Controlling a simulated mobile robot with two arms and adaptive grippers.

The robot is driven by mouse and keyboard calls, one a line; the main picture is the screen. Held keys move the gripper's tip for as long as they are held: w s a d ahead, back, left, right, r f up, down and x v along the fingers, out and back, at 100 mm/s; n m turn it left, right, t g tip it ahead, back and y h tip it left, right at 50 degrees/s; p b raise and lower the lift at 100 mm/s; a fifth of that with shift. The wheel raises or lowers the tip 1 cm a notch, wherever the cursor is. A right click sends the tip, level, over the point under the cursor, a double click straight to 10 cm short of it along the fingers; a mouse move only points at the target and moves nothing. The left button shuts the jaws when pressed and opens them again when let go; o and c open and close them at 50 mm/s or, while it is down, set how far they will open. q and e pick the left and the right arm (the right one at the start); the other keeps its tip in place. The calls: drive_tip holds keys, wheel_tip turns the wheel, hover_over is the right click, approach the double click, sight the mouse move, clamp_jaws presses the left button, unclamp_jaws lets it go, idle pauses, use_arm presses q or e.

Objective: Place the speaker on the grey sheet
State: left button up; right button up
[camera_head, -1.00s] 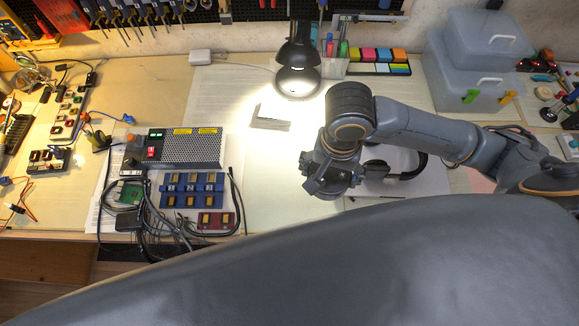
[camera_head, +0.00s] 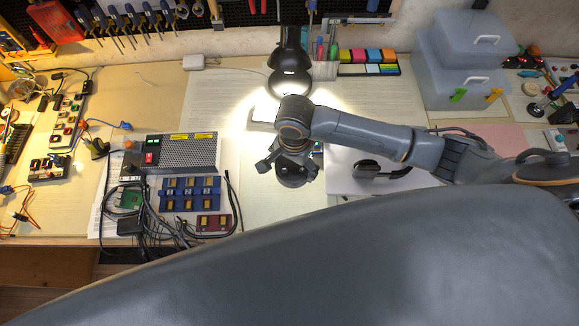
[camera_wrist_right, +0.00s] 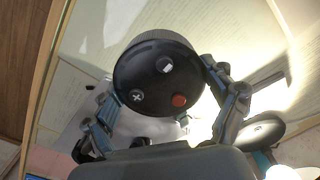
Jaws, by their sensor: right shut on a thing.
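The speaker (camera_wrist_right: 160,80) is a round black puck with a red button, a white square and a cross mark on its face. My right gripper (camera_wrist_right: 168,92) is shut on it, with one finger on each side in the right wrist view. In the head view the speaker (camera_head: 292,178) shows under my right gripper (camera_head: 288,164), over the pale middle of the desk. Whether it touches the surface I cannot tell. Several pale sheets lie there; a greyish one (camera_head: 215,105) is behind, and a light one (camera_head: 345,180) is under the headphones. Which is the grey sheet is unclear. My left gripper is out of view.
Headphones (camera_head: 383,171) lie right of the gripper. A power supply (camera_head: 190,152) and blue module board (camera_head: 189,193) with cables stand to the left. A lit desk lamp (camera_head: 290,80) stands behind. Clear storage boxes (camera_head: 455,75) are at the back right.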

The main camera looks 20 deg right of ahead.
sight(290, 169)
drive_tip(key=shift+w+a+f, duration=0.2)
drive_tip(key=shift+w+f, duration=0.6)
drive_tip(key=shift+f, duration=1.8)
drive_tip(key=o, duration=1.3)
drive_tip(key=shift+f, duration=0.1)
drive_tip(key=shift+c, duration=0.2)
wheel_tip(290, 169, up, 12)
drive_tip(key=shift+r, duration=0.15)
